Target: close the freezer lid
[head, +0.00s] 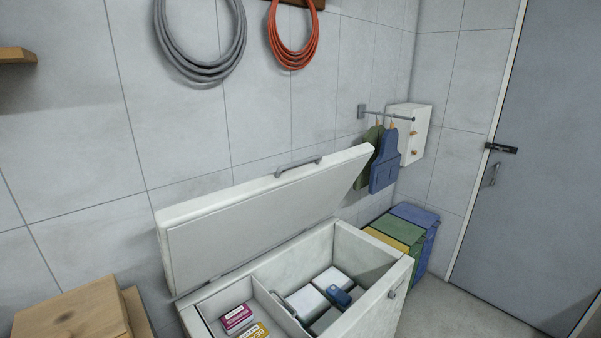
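A white chest freezer (372,307) stands against the tiled wall at the bottom middle of the head view. Its lid (265,215) is raised and leans back towards the wall. A grey handle (298,166) sits on the lid's top edge. The inside is exposed, with a divider between a narrow left compartment and a wider right one. Small boxes, one magenta (236,318) and one yellow, lie in the left compartment. White packages and a blue item (340,296) lie in the right one. Neither of my grippers is in view.
Wooden boxes (72,312) stand left of the freezer. Green, yellow and blue bins (398,229) stand to its right. Aprons (385,161) hang from a rail beside a white wall box (410,133). Coiled hoses hang above. Clear floor lies before the grey door (540,180).

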